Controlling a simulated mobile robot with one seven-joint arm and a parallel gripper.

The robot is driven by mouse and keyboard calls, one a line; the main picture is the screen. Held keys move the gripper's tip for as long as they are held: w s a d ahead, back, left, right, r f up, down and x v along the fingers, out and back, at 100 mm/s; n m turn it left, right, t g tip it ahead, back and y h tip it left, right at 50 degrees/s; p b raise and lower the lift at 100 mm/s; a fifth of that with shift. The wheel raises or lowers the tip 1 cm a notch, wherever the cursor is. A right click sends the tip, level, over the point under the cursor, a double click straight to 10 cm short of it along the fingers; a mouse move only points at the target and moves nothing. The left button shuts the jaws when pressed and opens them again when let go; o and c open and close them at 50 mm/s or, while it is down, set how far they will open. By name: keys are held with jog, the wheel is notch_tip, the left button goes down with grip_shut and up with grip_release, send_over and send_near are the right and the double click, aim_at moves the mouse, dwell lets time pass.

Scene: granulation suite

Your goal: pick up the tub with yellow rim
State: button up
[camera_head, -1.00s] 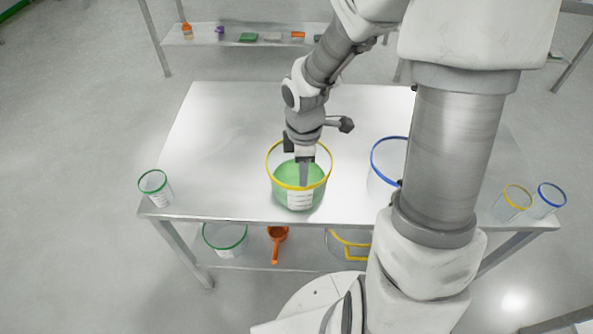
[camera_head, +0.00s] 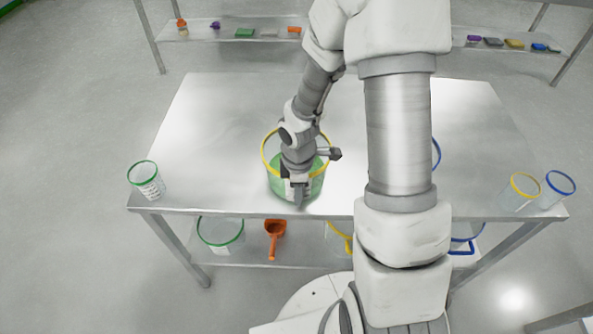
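The large clear tub with the yellow rim (camera_head: 275,183) stands upright near the front edge of the steel table, with green contents inside. My gripper (camera_head: 298,197) is at the tub's near side, pointing down, and overlaps the front wall and rim in the picture. My wrist and gripper hide the middle of the tub and most of its front label. I cannot tell whether the fingers touch or straddle the wall, or how wide they are apart. A smaller clear container with a yellow rim (camera_head: 524,188) stands at the table's right end.
A green-rimmed container (camera_head: 146,181) stands at the table's front left corner, a blue-rimmed one (camera_head: 559,186) at the right. My arm mostly hides a blue-rimmed tub (camera_head: 437,154). The lower shelf holds a green-rimmed tub (camera_head: 220,236) and orange scoop (camera_head: 274,238). The table's back left is clear.

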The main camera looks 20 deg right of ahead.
jog(key=shift+f, duration=0.1)
grip_shut()
dwell(1.3)
